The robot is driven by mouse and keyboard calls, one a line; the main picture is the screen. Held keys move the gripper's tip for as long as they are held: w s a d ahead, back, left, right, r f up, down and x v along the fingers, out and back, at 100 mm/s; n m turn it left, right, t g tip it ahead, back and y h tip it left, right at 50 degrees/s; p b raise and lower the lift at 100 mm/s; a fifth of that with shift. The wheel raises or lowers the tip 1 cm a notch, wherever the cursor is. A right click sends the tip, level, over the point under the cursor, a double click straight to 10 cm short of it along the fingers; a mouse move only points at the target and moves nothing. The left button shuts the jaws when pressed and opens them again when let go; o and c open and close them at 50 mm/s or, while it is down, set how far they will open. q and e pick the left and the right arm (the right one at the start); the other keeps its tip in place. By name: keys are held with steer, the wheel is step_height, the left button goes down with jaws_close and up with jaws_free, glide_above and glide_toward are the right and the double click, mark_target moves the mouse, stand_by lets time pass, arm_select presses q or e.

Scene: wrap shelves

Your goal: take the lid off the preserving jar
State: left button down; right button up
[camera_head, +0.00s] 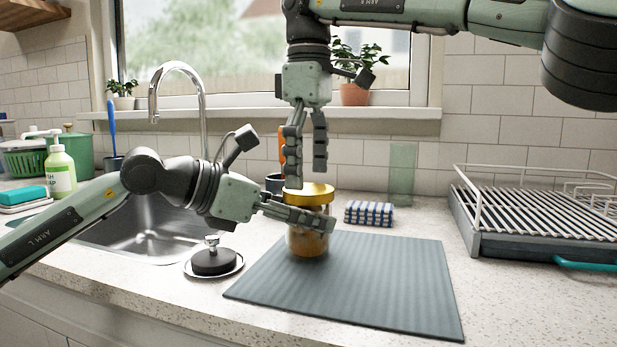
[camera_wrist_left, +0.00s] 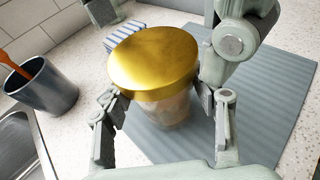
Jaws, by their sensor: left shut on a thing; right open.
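The preserving jar (camera_head: 306,244) is a clear glass jar with brownish contents, standing upright on the grey mat (camera_head: 390,285) near its left back corner. Its gold lid (camera_head: 309,190) sits on top; it also shows in the left wrist view (camera_wrist_left: 153,60). My left gripper (camera_head: 300,217) comes in from the left and is shut around the jar's side, below the lid. In the left wrist view its fingers (camera_wrist_left: 165,112) flank the jar. My right gripper (camera_head: 306,170) points straight down just above the lid, open, with nothing between its fingers.
A striped folded cloth (camera_head: 369,213) lies behind the mat. A dish rack (camera_head: 530,215) stands at the right. The sink (camera_head: 150,225) is at the left, with a black stopper on a dish (camera_head: 214,262) near its edge. A dark cup (camera_wrist_left: 42,88) stands behind the jar. The mat's right part is clear.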

steer(key=shift+f, duration=0.6)
steer(key=c, duration=1.2)
